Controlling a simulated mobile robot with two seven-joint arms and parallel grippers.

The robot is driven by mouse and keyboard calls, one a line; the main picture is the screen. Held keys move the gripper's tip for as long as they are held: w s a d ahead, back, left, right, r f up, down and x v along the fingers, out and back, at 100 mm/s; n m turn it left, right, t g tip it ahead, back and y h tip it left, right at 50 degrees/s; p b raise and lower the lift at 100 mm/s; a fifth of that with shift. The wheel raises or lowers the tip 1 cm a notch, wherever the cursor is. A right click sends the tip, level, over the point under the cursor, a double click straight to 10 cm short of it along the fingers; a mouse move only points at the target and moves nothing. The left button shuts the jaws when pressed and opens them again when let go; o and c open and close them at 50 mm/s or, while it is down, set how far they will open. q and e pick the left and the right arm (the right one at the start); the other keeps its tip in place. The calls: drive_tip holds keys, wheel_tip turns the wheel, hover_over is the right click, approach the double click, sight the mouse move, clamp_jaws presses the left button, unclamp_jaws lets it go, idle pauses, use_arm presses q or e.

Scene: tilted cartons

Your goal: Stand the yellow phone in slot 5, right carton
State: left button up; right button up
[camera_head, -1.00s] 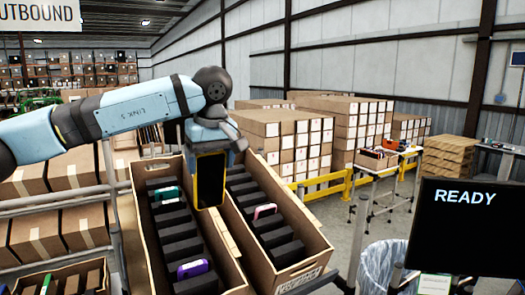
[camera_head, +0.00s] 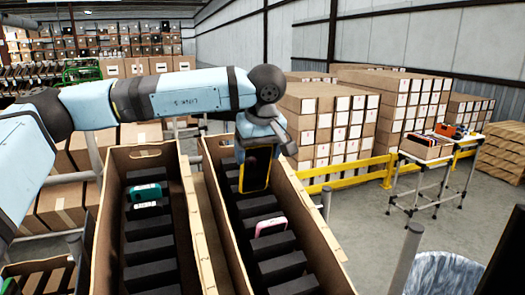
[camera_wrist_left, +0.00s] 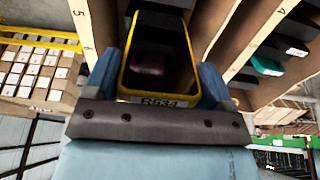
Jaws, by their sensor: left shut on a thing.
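The yellow phone (camera_head: 256,172) has a yellow rim and a dark face. My left gripper (camera_head: 260,143) is shut on its upper end and holds it roughly upright over the far half of the right carton (camera_head: 322,222). In the left wrist view the phone (camera_wrist_left: 160,62) sits between the two blue fingers (camera_wrist_left: 158,84), with a label reading R534 at its near edge. The right carton has black dividers, and a pink phone (camera_head: 271,227) stands nearer to me. Whether the yellow phone's lower end is between dividers cannot be told. My right gripper is not in view.
The left carton (camera_head: 118,240) stands alongside, with a teal phone (camera_head: 146,193) in it. Slot numbers show on carton edges in the wrist view. A yellow rail (camera_head: 345,177), stacked boxes (camera_head: 318,125) and a side table (camera_head: 428,160) stand beyond.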

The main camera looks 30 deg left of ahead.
sight(254, 191)
use_arm(q)
drive_tip(key=shift+s+f+b, duration=0.1)
drive_tip(key=shift+f+b, duration=0.15)
drive_tip(key=shift+b, duration=0.05)
drive_tip(key=shift+w+a+f+b, duration=0.1)
drive_tip(key=shift+w+f+b, duration=0.2)
drive_tip(key=shift+f, duration=0.3)
drive_tip(key=shift+w+a+f+b, duration=0.1)
drive_tip(key=shift+w+f+b, duration=0.1)
drive_tip(key=shift+w+f, duration=0.3)
drive_tip(key=shift+s+a+f+b, duration=0.1)
drive_tip(key=shift+f+b, duration=0.15)
drive_tip(key=shift+f, duration=0.1)
drive_tip(key=shift+s+a+f+b, duration=0.1)
drive_tip(key=shift+f+b, duration=0.15)
drive_tip(key=shift+f, duration=0.1)
drive_tip(key=shift+b+x, duration=0.5)
drive_tip(key=shift+x, duration=0.5)
drive_tip(key=shift+b+x, duration=1.55)
drive_tip(key=shift+x, duration=1.35)
drive_tip(key=shift+w+f, duration=0.1)
drive_tip(key=shift+f, duration=0.15)
